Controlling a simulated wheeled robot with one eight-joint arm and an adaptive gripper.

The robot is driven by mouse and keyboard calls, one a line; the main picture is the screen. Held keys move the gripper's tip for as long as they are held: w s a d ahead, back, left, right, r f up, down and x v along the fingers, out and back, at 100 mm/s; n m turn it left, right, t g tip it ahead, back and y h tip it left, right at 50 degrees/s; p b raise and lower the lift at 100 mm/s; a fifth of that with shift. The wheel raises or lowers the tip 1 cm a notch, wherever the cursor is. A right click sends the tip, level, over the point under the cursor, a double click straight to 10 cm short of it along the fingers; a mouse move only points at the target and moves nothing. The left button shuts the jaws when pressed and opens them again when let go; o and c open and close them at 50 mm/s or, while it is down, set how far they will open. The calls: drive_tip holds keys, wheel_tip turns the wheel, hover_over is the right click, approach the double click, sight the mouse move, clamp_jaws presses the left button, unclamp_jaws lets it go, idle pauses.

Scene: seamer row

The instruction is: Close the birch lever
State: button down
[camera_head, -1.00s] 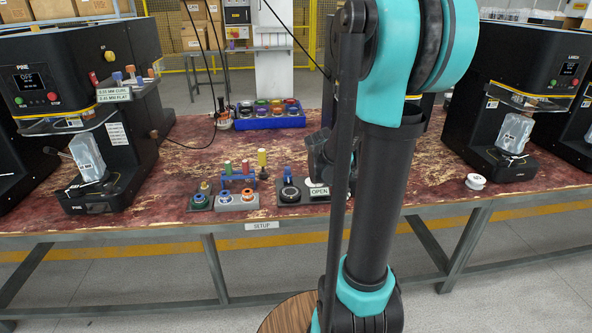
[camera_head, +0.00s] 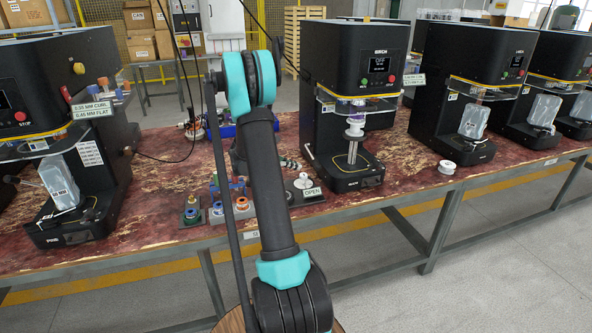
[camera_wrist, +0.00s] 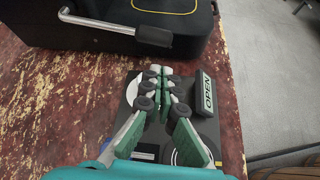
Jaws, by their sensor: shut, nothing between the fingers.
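The birch machine (camera_head: 353,95) is a black seamer with a BIRCH label, standing right of my arm in the head view. Its black base with a yellow outline (camera_wrist: 158,5) appears to fill the top of the wrist view. A bent metal lever with a black grip (camera_wrist: 153,36) sticks out at the base's near side. My gripper (camera_wrist: 160,72) is shut and empty, its green and white fingers together just short of the lever and apart from it. In the head view my gripper (camera_head: 290,163) is partly behind my arm, left of the machine.
A dark plate with an OPEN sign (camera_wrist: 208,92) lies below my gripper. Small coloured spools (camera_head: 218,208) stand left of my arm. A white roll (camera_head: 447,167) lies between the birch machine and the next to it on the right (camera_head: 470,90). The bench's front edge is close.

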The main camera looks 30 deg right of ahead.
drive_tip(key=x, duration=0.9)
drive_tip(key=shift+s+r, duration=0.1)
drive_tip(key=shift+r, duration=0.05)
drive_tip(key=shift+s+r+n+g, duration=0.1)
drive_tip(key=shift+r+n+g, duration=0.3)
drive_tip(key=shift+r, duration=0.5)
drive_tip(key=w+r+n+g, duration=0.1)
drive_tip(key=w+r+g, duration=0.1)
drive_tip(key=r, duration=1)
drive_tip(key=shift+w+d+r+n, duration=0.3)
drive_tip(key=shift+w+d+n, duration=0.15)
drive_tip(key=shift+w, duration=0.2)
drive_tip(key=shift+w+r, duration=0.1)
drive_tip(key=shift+w, duration=0.05)
